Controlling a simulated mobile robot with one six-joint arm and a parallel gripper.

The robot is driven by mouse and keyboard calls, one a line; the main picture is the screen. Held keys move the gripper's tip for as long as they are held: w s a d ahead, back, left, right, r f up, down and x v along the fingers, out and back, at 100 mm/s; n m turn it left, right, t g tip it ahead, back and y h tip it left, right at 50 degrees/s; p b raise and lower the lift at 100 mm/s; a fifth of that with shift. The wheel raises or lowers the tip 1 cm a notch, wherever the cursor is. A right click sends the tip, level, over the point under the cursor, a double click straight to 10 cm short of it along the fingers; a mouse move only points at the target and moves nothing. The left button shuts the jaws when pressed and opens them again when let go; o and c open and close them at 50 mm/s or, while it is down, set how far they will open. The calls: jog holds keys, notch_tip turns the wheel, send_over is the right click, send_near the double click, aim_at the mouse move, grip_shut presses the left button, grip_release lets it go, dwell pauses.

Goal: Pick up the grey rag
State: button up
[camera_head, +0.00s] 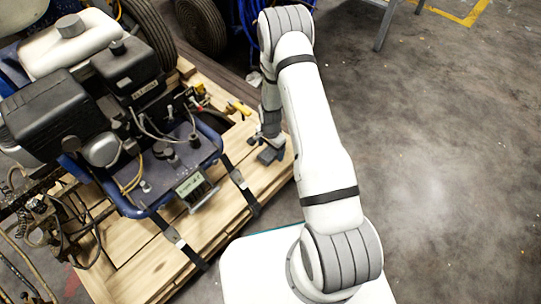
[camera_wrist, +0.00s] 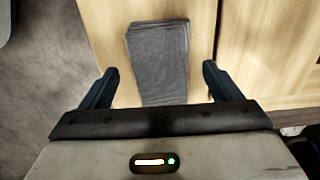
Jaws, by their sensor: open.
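The grey rag (camera_wrist: 160,60) is a folded, flat, dark grey cloth lying on the light wooden boards in the wrist view. My gripper (camera_wrist: 157,82) is open, with one dark finger on each side of the rag. The rag lies between the fingers and reaches out past their tips; its near end is hidden behind the gripper body. I see clear wood between each finger and the rag. In the head view my gripper (camera_head: 268,150) is low over the right edge of the wooden pallet, where a small dark grey patch shows beside it.
The line striper's engine (camera_head: 130,75) and blue frame stand on the wooden pallet (camera_head: 130,262), just left of my gripper. Black straps (camera_head: 240,188) cross the boards. Grey concrete floor (camera_head: 440,150) lies open to the right. A metal leg (camera_head: 385,25) stands at the top.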

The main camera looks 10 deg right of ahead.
jog(key=shift+f, duration=0.65)
jog(key=shift+r, duration=0.1)
jog(key=shift+c, duration=0.4)
jog(key=c, duration=1)
